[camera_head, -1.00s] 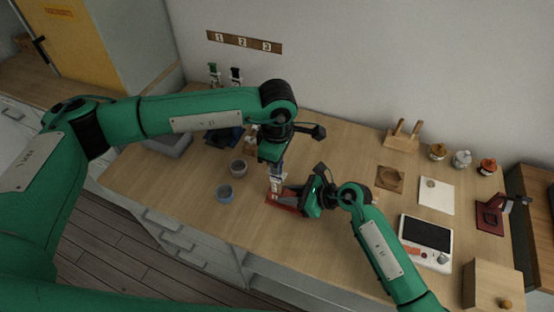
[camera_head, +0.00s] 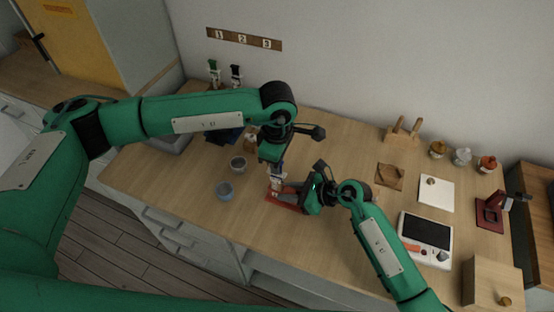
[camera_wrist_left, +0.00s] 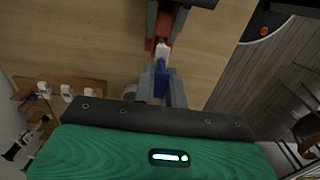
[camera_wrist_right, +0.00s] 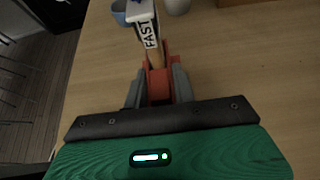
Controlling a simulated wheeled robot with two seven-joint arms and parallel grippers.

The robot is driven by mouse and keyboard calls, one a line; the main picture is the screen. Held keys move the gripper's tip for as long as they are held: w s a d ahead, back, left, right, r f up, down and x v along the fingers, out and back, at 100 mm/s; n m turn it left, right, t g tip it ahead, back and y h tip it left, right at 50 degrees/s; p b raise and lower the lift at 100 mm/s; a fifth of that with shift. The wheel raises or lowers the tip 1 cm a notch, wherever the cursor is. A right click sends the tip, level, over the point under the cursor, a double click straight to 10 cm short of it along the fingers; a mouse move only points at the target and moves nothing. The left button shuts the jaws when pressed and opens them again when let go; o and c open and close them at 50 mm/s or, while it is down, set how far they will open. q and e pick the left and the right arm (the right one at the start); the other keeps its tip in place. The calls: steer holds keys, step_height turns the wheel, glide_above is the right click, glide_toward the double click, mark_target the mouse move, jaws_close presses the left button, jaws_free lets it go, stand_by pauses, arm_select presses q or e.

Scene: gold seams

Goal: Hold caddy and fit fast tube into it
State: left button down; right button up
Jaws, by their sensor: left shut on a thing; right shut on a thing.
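The fast tube (camera_head: 276,183) is white with a blue top. Its "FAST" label reads in the right wrist view (camera_wrist_right: 150,36). My left gripper (camera_head: 274,167) is shut on its blue top (camera_wrist_left: 160,82) from above. The red caddy (camera_head: 287,207) stands on the table under the tube and also shows in the right wrist view (camera_wrist_right: 159,86). My right gripper (camera_head: 303,195) is shut on the caddy from the right. The tube's lower end is at the caddy's far side; I cannot tell whether it is inside the caddy or just above it.
A blue-grey cup (camera_head: 225,190) and a grey cup (camera_head: 238,164) stand left of the caddy. A scale (camera_head: 425,238), a white card (camera_head: 436,194) and a wooden box (camera_head: 490,285) are on the right. The table's front edge is close below the caddy.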

arm_select(q)
steer(key=shift+f, duration=0.35)
stand_by(0.6)
steer(key=c, duration=1.4)
jaws_free()
steer(key=shift+o, duration=0.2)
step_height(320, 180, up, 13)
stand_by(0.6)
step_height(320, 180, up, 12)
stand_by(0.8)
